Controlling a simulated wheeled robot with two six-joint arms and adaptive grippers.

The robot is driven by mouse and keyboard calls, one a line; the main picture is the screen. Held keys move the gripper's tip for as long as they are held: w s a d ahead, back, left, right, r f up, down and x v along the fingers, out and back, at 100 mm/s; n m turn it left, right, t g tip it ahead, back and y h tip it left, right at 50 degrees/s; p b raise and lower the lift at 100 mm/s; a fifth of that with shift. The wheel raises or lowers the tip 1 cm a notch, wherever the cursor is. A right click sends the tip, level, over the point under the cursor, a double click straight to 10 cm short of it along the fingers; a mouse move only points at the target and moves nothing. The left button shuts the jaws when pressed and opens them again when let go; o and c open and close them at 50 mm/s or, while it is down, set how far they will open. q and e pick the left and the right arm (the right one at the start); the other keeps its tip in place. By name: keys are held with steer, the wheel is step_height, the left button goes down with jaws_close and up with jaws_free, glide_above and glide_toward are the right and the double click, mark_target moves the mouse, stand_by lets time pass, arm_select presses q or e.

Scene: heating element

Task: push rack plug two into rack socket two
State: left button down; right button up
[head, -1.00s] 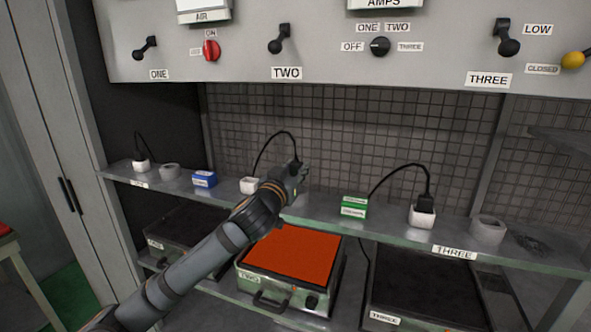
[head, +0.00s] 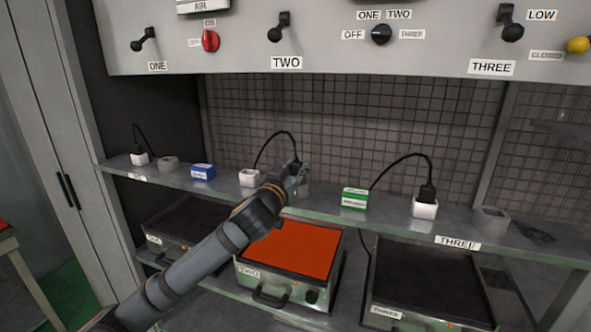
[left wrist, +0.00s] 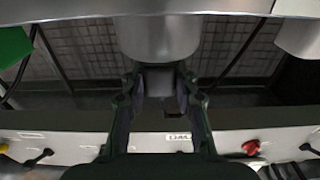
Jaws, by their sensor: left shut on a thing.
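My left gripper (head: 298,181) is over the shelf behind heater TWO, and it also shows in the left wrist view (left wrist: 160,88). It is shut on a dark plug (left wrist: 160,80), which I take for rack plug two; a black cord (head: 280,134) arcs from it towards the white block (head: 249,178). In the left wrist view, a grey round socket (left wrist: 158,40) lies right in front of the plug, in line with it. I take it for rack socket two. In the head view the gripper mostly hides it. I cannot tell whether the plug is inside. My right gripper is not in view.
A blue block (head: 203,173) and a green block (head: 354,198) stand on the shelf (head: 330,211) on either side. The white block (head: 424,207) further right holds another plug. Below glows the orange heater (head: 290,244). The switch panel (head: 330,55) overhangs the shelf.

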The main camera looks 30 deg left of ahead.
mark_target(296, 163)
arm_select(q)
steer(key=shift+f+b, duration=0.7)
steer(key=shift+f, duration=0.1)
steer(key=c, duration=0.9)
jaws_free()
steer(key=shift+r, duration=0.1)
steer(key=shift+c, duration=0.2)
steer(key=shift+r, duration=0.1)
step_height(296, 163, up, 10)
steer(key=shift+f, duration=0.1)
